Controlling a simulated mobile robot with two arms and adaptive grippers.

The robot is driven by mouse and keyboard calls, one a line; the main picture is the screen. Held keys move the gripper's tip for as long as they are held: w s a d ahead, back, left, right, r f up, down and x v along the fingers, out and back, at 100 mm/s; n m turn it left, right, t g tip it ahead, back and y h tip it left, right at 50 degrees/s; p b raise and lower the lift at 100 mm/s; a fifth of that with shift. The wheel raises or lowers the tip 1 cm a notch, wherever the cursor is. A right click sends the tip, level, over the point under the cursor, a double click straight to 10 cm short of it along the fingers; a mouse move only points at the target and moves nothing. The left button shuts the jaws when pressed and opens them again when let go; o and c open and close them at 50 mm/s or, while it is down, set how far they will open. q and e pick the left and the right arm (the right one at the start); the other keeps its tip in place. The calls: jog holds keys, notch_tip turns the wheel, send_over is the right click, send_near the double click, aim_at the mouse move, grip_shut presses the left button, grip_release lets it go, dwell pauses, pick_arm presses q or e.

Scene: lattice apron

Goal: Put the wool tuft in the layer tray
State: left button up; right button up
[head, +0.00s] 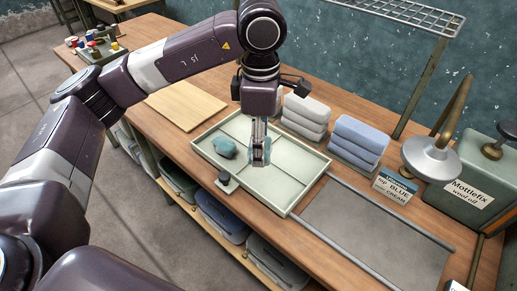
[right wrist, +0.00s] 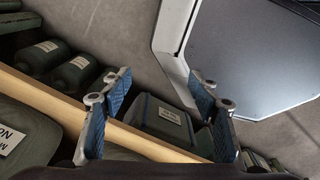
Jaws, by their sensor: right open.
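A teal, rounded tuft (head: 224,147) lies in the far-left compartment of a pale green divided tray (head: 291,210) on the bench. It appears to be the wool tuft and rests on the tray floor. My left gripper (head: 261,155) points down over the middle of the tray, to the right of the tuft and apart from it. Its fingers are seen nearly edge-on and close together, so I cannot tell whether they are open. My right gripper (right wrist: 160,82) is open and empty in the right wrist view, away from the tray, near the lower shelf.
White (head: 305,115) and blue (head: 358,140) folded stacks stand behind the tray, beside a small sign (head: 395,186). A railed grey mat (head: 370,235) and oil can (head: 470,180) are right. A wooden board (head: 185,104) lies left.

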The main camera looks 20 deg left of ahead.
pick_arm(q)
jog(key=w+r+n, duration=0.1)
jog(key=r+n, duration=0.1)
jog(key=w+d+r+n+p, duration=0.1)
jog(key=n, duration=0.2)
jog(key=r+n+p, duration=0.1)
jog(key=r+n, duration=0.1)
jog(key=n, duration=0.1)
jog(key=shift+w+d+r, duration=0.35)
jog(key=shift+w+d, duration=0.05)
jog(key=n, duration=0.2)
jog(key=p, duration=0.3)
send_near(270, 182)
jog(key=shift+a+n, duration=0.1)
jog(key=shift+n, duration=0.3)
notch_tip(270, 182, down, 4)
jog(key=shift+f+p, duration=0.25)
jog(key=shift+p, duration=0.2)
jog(key=shift+w+f, duration=0.1)
jog(key=shift+f, duration=0.15)
jog(key=o, duration=0.9)
pick_arm(e)
notch_tip(270, 182, up, 6)
jog(key=d, duration=0.1)
jog(key=shift+d+r, duration=0.15)
jog(key=shift+d, duration=0.2)
pick_arm(q)
jog(key=shift+r, duration=0.1)
